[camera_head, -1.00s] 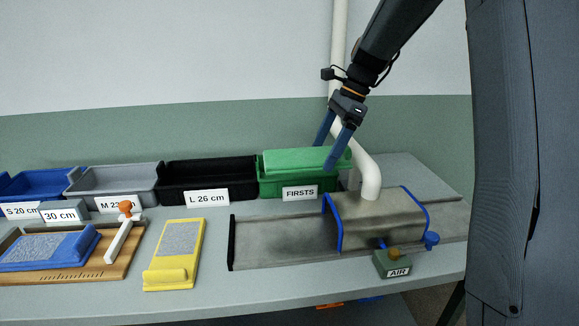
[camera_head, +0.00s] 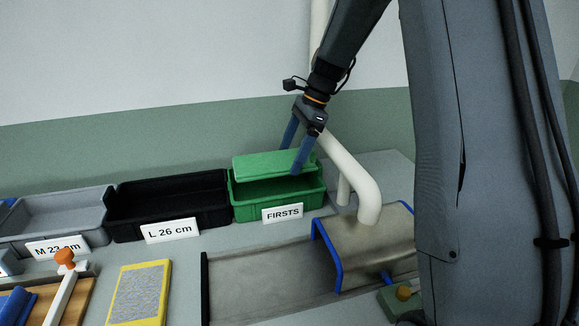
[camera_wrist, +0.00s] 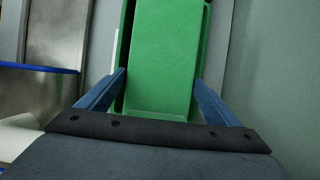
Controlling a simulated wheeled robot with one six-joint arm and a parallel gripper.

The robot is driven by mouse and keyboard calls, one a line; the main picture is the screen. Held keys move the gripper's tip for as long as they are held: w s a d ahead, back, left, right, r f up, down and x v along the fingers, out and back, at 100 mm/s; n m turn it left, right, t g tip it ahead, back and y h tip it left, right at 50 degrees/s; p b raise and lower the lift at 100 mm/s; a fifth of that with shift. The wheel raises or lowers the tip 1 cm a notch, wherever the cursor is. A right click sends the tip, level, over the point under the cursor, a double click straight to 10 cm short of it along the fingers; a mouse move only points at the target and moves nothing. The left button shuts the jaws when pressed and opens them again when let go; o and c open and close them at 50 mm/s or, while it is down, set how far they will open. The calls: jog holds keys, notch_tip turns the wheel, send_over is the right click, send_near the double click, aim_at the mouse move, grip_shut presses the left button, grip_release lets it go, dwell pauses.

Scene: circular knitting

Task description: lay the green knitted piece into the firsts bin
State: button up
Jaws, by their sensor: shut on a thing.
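The green knitted piece (camera_head: 268,165) is a flat green slab held level over the green firsts bin (camera_head: 290,203), which carries a FIRSTS label. My gripper (camera_head: 294,160) comes down from above with its blue fingers on either side of the piece's right part. In the wrist view the piece (camera_wrist: 165,60) fills the space between the blue fingers (camera_wrist: 160,92), and the bin's green rim shows beside it. The piece is at the height of the bin's back rim or a little above. Its exact gap to the bin floor is hidden.
A black bin (camera_head: 170,205) labelled L 26 cm stands left of the firsts bin, with a grey bin (camera_head: 60,215) beyond. A white pipe (camera_head: 352,175) rises close on the right, above a metal housing (camera_head: 365,245) with blue edges. A yellow-framed block (camera_head: 140,292) lies in front.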

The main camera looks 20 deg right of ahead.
jog(key=shift+f+p, duration=0.45)
jog(key=shift+f, duration=1.65)
jog(key=shift+f, duration=0.6)
jog(key=o, duration=1.1)
jog(key=shift+r, duration=0.6)
jog(key=b+v, duration=0.3)
jog(key=v, duration=0.8)
jog(key=shift+d+r, duration=0.25)
jog(key=shift+r, duration=0.25)
jog(key=shift+s, duration=0.1)
